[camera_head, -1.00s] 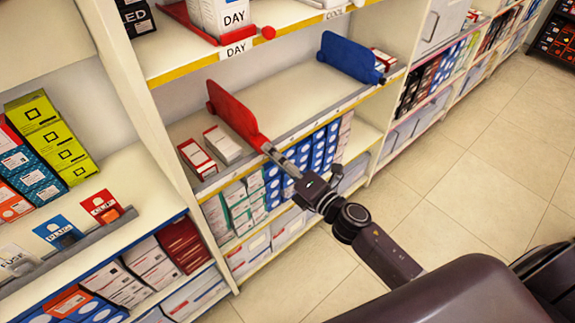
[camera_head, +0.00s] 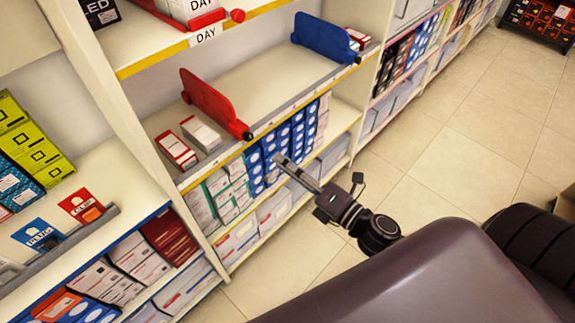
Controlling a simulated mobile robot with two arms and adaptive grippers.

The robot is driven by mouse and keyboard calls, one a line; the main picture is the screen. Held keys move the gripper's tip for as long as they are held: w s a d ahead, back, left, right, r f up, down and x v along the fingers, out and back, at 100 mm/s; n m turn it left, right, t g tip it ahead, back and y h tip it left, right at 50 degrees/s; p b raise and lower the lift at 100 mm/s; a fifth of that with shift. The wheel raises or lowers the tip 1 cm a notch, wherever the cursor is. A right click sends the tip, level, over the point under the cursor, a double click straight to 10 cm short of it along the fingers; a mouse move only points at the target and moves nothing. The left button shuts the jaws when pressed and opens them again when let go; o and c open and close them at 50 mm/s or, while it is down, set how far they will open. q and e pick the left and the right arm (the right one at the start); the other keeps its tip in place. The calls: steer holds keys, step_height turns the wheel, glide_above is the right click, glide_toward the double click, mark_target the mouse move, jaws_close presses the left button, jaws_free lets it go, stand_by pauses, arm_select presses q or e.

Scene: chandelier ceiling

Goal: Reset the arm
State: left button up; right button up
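My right gripper (camera_head: 281,162) shows in the middle of the head view, in front of the shelf unit. Its fingers point up and left toward the lower shelf and look empty. They appear close together, but whether they are fully shut is too small to tell. The red divider (camera_head: 214,104) stands on the middle shelf, apart from the gripper, with its dark knob at the shelf's front edge. The blue divider (camera_head: 327,38) stands farther right on the same shelf. My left gripper is not in view.
The middle shelf (camera_head: 255,82) is bare between the dividers. Small white and red boxes (camera_head: 176,150) stand left of the red divider. The tiled floor (camera_head: 450,145) at right is clear.

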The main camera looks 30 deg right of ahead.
stand_by(0.4)
steer(key=s+d+f+m+g+h, duration=0.25)
steer(key=f+m, duration=0.25)
steer(key=f, duration=0.6)
steer(key=s+d+f+m+g+h, duration=0.1)
steer(key=s+f+m+g, duration=0.2)
steer(key=f, duration=0.8)
steer(key=s+d+f+m+g+h, duration=0.1)
steer(key=s+d+f+m+h, duration=0.15)
steer(key=f+m, duration=0.6)
steer(key=s+a+f+m+g, duration=0.2)
steer(key=s+f+m+g, duration=0.2)
steer(key=s+f, duration=0.7)
steer(key=s+a+f+m+g, duration=0.2)
steer(key=s+f+g, duration=0.3)
steer(key=s+f, duration=0.7)
steer(key=s+m, duration=0.1)
steer(key=s, duration=0.7)
steer(key=shift+f+m, duration=0.25)
steer(key=shift+m, duration=0.1)
